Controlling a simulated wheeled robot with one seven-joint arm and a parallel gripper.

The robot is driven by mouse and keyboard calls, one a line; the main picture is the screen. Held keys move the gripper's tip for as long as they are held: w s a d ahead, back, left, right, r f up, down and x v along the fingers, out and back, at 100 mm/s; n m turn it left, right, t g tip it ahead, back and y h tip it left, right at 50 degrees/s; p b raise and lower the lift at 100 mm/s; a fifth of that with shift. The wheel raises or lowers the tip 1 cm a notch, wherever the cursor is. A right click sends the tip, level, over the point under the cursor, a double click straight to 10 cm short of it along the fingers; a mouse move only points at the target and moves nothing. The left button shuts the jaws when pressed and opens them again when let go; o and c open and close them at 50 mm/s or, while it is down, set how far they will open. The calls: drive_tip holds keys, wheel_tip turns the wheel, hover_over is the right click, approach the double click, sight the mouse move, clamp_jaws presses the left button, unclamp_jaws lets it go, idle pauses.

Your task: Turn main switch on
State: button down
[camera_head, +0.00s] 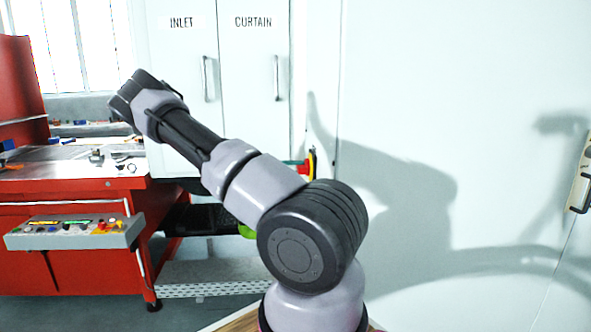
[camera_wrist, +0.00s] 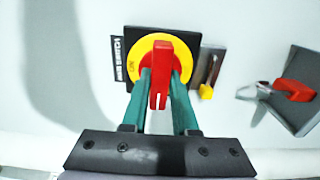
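The main switch has a red handle (camera_wrist: 161,58) on a yellow ring (camera_wrist: 137,50) over a black plate, with a dark label plate to its left in the wrist view. The handle stands upright in that view. My gripper (camera_wrist: 161,77) has its two green fingers on either side of the handle, tips close to the yellow ring. Whether they press on the handle is not clear. In the head view, the switch (camera_head: 312,161) shows edge-on on the white cabinet wall, with a bit of a green finger beside it. My arm hides most of the gripper there.
In the wrist view, a metal plate with a yellow piece (camera_wrist: 207,91) sits right of the switch, and a grey box with a red part (camera_wrist: 294,90) farther right. In the head view, a red machine with a button panel (camera_head: 75,232) stands left, beside cabinet doors (camera_head: 250,85).

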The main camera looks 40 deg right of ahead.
drive_tip(key=shift+m, duration=0.4)
drive_tip(key=m, duration=1.7)
idle(0.6)
drive_tip(key=c, duration=0.7)
unclamp_jaws()
drive_tip(key=v, duration=1.1)
drive_tip(key=shift+s, duration=0.1)
